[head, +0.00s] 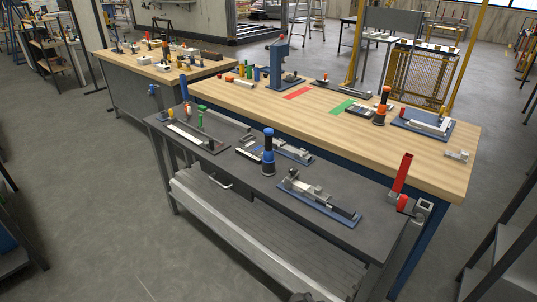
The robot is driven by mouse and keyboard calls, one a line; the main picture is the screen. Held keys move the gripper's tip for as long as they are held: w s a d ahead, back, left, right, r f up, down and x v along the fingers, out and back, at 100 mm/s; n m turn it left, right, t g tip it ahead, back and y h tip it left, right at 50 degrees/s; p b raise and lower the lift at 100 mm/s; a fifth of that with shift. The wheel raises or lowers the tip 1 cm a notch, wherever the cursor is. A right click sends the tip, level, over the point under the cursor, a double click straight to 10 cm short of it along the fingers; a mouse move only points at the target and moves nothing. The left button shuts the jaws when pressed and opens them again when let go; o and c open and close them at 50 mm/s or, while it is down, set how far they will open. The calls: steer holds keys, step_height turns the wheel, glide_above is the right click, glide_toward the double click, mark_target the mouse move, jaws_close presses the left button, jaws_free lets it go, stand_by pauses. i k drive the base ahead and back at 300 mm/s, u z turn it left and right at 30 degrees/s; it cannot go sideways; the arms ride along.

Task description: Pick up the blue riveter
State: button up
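The blue riveter (268,150) stands upright on the dark grey work table (225,172), near the middle of the head view. It has a dark body with a blue top and a blue band lower down. Nothing is touching it from above. A grey-and-blue fixture is close beside and behind it. My gripper is not clearly in view. A small dark shape shows at the bottom edge, and I cannot tell what it is.
Metal fixtures on blue plates (320,199) lie right of the riveter. A red-handled tool (402,175) is at the table's right end. Behind is a wooden bench (325,105) with an orange-and-black tool (381,107). Open floor (90,200) lies at left.

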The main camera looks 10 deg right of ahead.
mark_target(267, 159)
steer(key=u, duration=0.25)
steer(key=k, duration=0.85)
steer(key=u, duration=0.6)
steer(key=k, duration=0.45)
steer(key=u, duration=0.4)
steer(key=i, duration=2.35)
steer(key=z, duration=0.5)
